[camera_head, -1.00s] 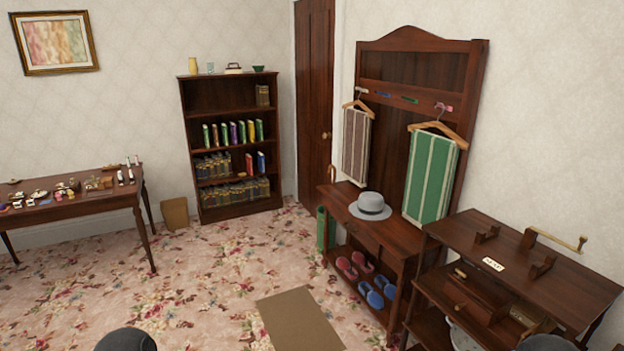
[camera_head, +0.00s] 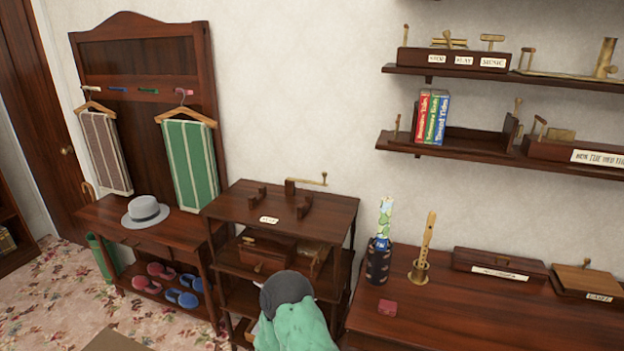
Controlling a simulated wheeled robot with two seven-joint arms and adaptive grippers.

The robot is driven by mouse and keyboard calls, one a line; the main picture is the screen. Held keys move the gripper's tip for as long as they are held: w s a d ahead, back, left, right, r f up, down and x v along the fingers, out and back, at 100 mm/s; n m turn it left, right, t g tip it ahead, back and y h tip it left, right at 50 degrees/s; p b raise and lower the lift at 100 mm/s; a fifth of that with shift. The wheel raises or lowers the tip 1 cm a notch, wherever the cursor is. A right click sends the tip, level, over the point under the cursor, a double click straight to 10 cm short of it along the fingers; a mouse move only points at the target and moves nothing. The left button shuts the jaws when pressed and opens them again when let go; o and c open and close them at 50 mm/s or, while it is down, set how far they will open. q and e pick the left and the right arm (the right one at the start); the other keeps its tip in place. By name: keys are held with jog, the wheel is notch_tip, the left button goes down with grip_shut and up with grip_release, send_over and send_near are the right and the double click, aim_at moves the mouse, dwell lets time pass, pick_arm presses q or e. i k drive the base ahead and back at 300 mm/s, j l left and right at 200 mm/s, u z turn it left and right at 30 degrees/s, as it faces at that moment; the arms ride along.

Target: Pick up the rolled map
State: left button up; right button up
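A slim upright roll with a green, white and blue pattern, which looks like the rolled map (camera_head: 386,218), stands in a dark holder (camera_head: 378,267) on the right-hand table (camera_head: 440,318). Its lower end is hidden in the holder. A crumpled green cloth-like thing (camera_head: 303,328) shows at the bottom middle, against a dark grey rounded part that looks like my arm. I cannot tell whether it is held. Neither gripper's fingers can be seen.
A brass-coloured flute-like piece (camera_head: 428,240) stands upright in a brass base right of the holder. A shelf unit (camera_head: 240,205) with two wooden cradles stands left of the table. Wall shelves (camera_head: 480,155) hang above.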

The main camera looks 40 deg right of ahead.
aim_at(385, 213)
jog(key=z, duration=1.6)
